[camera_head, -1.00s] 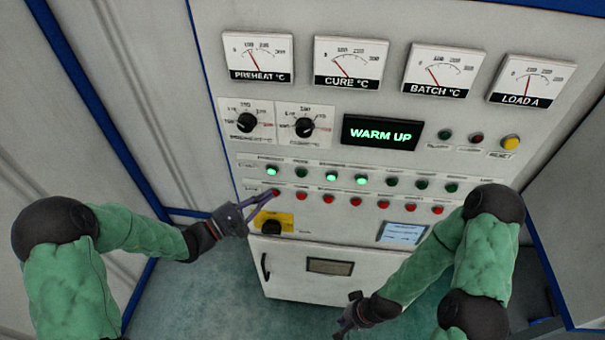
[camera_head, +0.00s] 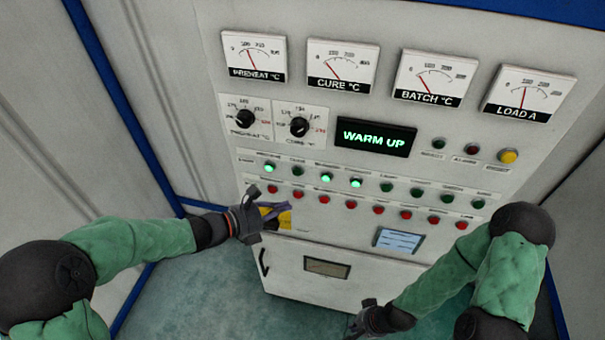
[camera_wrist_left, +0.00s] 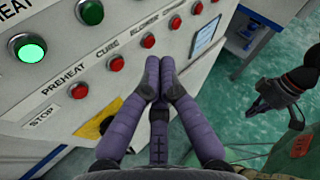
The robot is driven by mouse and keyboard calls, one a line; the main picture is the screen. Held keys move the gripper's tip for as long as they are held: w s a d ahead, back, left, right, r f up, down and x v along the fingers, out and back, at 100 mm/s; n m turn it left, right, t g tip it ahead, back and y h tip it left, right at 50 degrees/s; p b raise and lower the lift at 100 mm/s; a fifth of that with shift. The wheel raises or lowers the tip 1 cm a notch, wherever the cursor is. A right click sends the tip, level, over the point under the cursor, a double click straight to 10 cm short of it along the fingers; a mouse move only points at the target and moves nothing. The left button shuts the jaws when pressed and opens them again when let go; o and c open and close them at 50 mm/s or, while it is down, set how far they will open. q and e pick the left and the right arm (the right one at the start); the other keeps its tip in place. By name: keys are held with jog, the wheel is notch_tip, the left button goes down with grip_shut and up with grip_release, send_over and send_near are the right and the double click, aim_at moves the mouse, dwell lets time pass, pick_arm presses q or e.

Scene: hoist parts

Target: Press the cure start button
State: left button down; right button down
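The cure start button (camera_head: 297,171) is the second in the upper green row on the panel. It is dark green and unlit; in the left wrist view it also shows (camera_wrist_left: 90,12) at the top left. The lit preheat button (camera_head: 269,167) is to its left. My left gripper (camera_head: 286,208) is below the red row, in front of the yellow plate (camera_head: 284,222). In the left wrist view its purple fingertips (camera_wrist_left: 160,62) are together, with nothing seen between them. My right gripper (camera_head: 358,324) hangs low before the cabinet; its fingers are unclear.
The red stop buttons (camera_wrist_left: 116,63) line the row below the green ones. The display (camera_head: 375,137) reads WARM UP. A black knob (camera_wrist_left: 106,124) sits on the yellow plate. A lower cabinet door has a handle (camera_head: 263,263). Open floor lies below left.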

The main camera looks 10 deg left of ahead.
pick_arm(q)
jog(key=shift+w, duration=0.1)
dwell(0.4)
jog(key=b, duration=0.1)
send_near(307, 175)
jog(key=shift+w+d+f, duration=0.2)
jog(key=shift+w+d, duration=0.05)
jog(key=shift+d, duration=0.25)
jog(key=shift+w+d+f, duration=0.2)
jog(key=shift+w+d, duration=0.05)
jog(key=shift+d, duration=0.3)
jog(key=shift+w+d+f, duration=0.2)
jog(key=shift+w+d, duration=0.05)
jog(key=shift+d, duration=0.25)
dwell(0.4)
jog(key=shift+w, duration=0.4)
jog(key=shift+w, duration=0.45)
dwell(0.7)
jog(key=shift+s, duration=0.9)
